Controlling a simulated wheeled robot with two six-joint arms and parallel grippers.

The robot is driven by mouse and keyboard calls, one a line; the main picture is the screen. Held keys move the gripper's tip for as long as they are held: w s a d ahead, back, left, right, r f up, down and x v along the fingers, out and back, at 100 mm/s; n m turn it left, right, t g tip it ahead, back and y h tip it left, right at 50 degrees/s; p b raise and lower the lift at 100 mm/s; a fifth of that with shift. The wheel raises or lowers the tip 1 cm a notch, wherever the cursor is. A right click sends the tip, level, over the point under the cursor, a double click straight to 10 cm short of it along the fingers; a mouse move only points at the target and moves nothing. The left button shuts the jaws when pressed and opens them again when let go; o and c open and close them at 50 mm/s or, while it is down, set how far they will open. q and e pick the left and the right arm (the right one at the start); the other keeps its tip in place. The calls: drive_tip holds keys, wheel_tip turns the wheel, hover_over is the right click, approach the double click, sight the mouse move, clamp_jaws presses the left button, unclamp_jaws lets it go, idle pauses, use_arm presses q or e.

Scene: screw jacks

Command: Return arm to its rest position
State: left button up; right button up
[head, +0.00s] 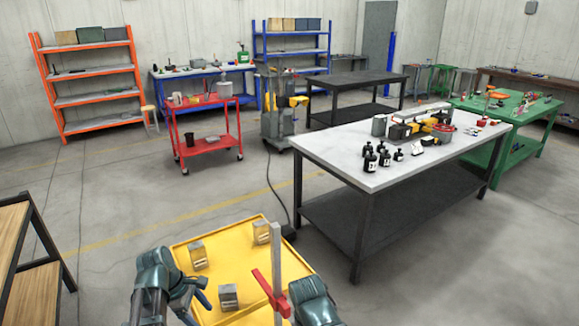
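My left arm comes in at the bottom left, with its gripper (199,298) low over the left part of a yellow tray top (224,262). Its dark blue fingers are small and partly hidden, so I cannot tell how wide they stand. My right arm shows at the bottom, by the tray's right front corner. Its teal end part (312,300) is in view, but no fingers can be made out. I see nothing clearly held by either gripper.
Several grey blocks, one of them (228,296) near the front, stand on the yellow tray. A red bar (268,290) and a grey upright post (277,262) are close to my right arm. A white-topped workbench (340,160) stands to the right. Open floor lies beyond the tray.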

use_arm(q)
drive_tip(key=s+d+m+y, duration=0.2)
drive_tip(key=s+d+m, duration=0.2)
drive_tip(key=d+m, duration=0.4)
drive_tip(key=s+d+m+y+p, duration=0.1)
drive_tip(key=s+d+m+y, duration=0.2)
drive_tip(key=d+m, duration=0.6)
drive_tip(key=shift+s+d+m+g, duration=0.3)
drive_tip(key=shift+s+m, duration=0.65)
drive_tip(key=shift+m, duration=1.45)
